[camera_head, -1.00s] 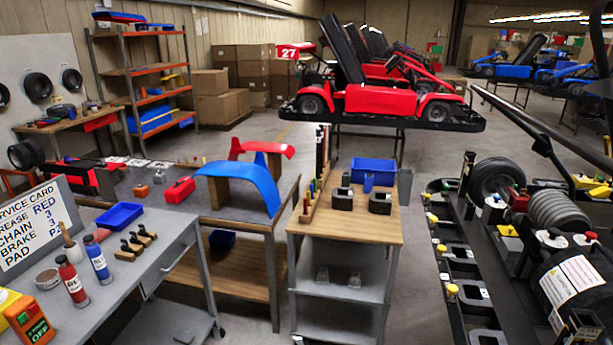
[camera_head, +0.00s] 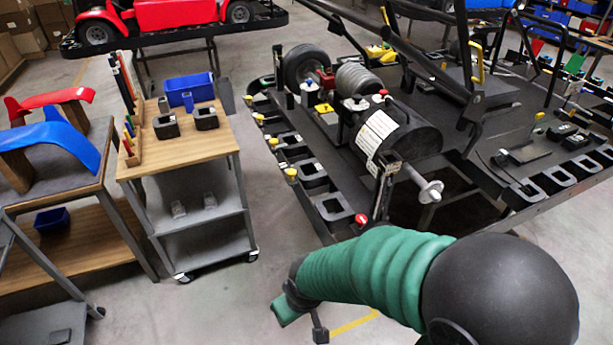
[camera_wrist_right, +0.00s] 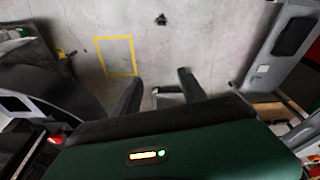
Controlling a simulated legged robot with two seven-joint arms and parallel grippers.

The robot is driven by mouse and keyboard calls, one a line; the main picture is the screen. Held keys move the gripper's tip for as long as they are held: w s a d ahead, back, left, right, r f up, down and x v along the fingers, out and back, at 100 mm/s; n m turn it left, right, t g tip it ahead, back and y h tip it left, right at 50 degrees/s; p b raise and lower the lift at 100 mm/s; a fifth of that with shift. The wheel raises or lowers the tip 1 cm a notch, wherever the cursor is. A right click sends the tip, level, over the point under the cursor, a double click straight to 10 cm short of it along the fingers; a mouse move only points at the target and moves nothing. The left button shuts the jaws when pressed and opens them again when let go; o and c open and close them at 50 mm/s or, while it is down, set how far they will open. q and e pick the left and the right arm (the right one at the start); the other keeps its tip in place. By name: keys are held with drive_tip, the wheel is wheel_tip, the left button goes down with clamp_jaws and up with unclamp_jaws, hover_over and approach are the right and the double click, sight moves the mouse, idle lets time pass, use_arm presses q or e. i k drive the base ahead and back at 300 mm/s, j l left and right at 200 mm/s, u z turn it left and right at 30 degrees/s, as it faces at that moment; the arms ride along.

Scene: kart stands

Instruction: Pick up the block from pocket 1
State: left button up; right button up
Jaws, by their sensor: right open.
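A row of black square pockets (camera_head: 335,207) runs along the left edge of the dark kart stand (camera_head: 400,200), with yellow knobs beside them and a red knob (camera_head: 361,219) near the front corner. I cannot tell which is pocket 1 or make out a block inside it. My right arm comes in from the lower right. Its gripper (camera_head: 306,320) is in front of the stand, low over the floor and apart from the pockets. In the right wrist view its two dark fingers (camera_wrist_right: 160,86) are spread and empty, with floor beyond them. My left gripper is out of view.
A wooden-topped cart (camera_head: 185,143) with a blue bin (camera_head: 190,90) and two dark holders (camera_head: 206,118) stands left of the kart stand. Clear floor (camera_head: 260,200) lies between them. A shaft (camera_head: 430,190) sticks out from the stand toward my arm.

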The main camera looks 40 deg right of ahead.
sight(309, 176)
drive_tip(key=z, duration=0.9)
drive_tip(key=i+j+z, duration=0.1)
drive_tip(key=z, duration=0.3)
drive_tip(key=i+j+z, duration=0.1)
drive_tip(key=z, duration=0.35)
drive_tip(key=i+j+z, duration=0.2)
drive_tip(key=z, duration=0.2)
drive_tip(key=i+j+z, duration=0.1)
drive_tip(key=j+z, duration=0.15)
drive_tip(key=z, duration=0.15)
drive_tip(key=j+z, duration=0.25)
drive_tip(key=z, duration=0.2)
drive_tip(key=i, duration=0.05)
